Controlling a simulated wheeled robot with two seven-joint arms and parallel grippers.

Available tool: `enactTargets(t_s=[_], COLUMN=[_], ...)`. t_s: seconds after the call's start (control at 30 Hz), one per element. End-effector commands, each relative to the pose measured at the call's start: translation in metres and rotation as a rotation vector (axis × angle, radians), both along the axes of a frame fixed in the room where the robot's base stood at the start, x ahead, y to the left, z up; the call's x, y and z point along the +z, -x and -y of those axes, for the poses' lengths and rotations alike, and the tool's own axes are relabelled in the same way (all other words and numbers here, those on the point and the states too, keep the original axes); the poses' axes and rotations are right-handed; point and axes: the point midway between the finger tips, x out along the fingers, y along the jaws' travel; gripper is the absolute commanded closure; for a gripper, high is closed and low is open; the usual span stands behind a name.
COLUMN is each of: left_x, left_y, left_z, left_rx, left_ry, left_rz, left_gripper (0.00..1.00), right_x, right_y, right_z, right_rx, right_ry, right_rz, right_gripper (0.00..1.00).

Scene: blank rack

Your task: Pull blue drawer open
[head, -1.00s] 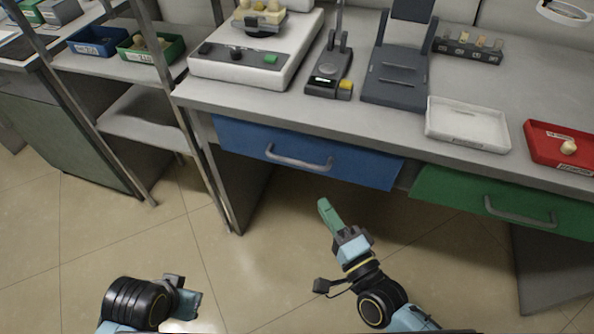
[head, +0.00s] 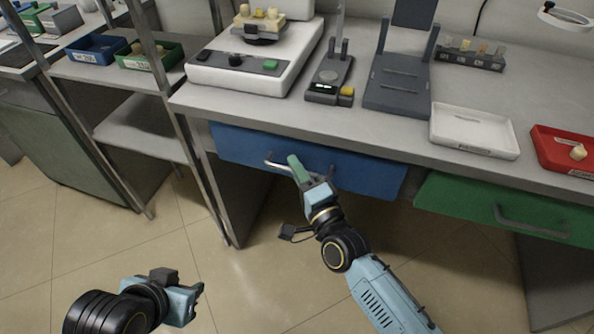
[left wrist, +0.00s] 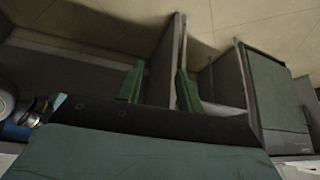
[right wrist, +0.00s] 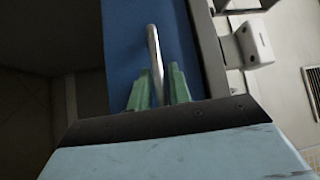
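The blue drawer (head: 372,175) sits under the bench with its front about flush, and shows as a blue panel in the right wrist view (right wrist: 125,40). Its grey bar handle (head: 277,162) is partly hidden by my right gripper (head: 295,165). In the right wrist view, the handle (right wrist: 153,50) runs between the green fingers of my right gripper (right wrist: 159,75). The fingers stand apart with a narrow gap around the bar; no firm grip shows. My left gripper (head: 195,300) is low at the left, away from the drawer. Its fingers are apart and empty in the left wrist view (left wrist: 160,80).
A green drawer (head: 460,205) is right of the blue one. The bench top (head: 400,135) holds a scale (head: 245,70), a white tray (head: 475,132) and a red tray (head: 560,158). A shelf post (head: 180,110) stands left. The floor in front is clear.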

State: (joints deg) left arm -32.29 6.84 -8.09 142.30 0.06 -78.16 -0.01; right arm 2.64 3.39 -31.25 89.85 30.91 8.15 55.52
Motion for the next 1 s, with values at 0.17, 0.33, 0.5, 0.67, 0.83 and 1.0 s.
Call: enactTargets(t_s=[0.17,0.33,0.5,0.67,0.83,1.0], left_x=[0.0,0.0,0.0,0.0,0.001,-0.006], left_y=[-0.001,-0.001,-0.001,-0.001,0.0,0.021], left_z=[0.0,0.0,0.0,0.0,0.0,-0.009], left_rx=[-0.001,-0.001,-0.001,-0.001,0.0,0.013], left_ry=[0.0,0.0,0.0,0.001,-0.001,-0.027], left_rz=[0.005,0.005,0.004,0.004,-0.005,-0.115], left_gripper=[0.64,0.64,0.64,0.64,0.64,0.64], right_x=[0.0,0.0,0.0,0.0,0.0,0.001], right_y=[-0.001,0.0,0.0,0.0,0.0,0.003], right_z=[0.0,0.0,0.0,0.0,0.001,0.004], right_rx=[0.0,0.0,0.0,0.0,-0.003,-0.019], right_ry=[0.0,0.0,0.0,0.0,0.0,-0.001], right_rz=[0.0,0.0,0.0,0.0,-0.001,-0.002], right_gripper=[0.8,0.92,1.0,1.0,1.0,1.0])
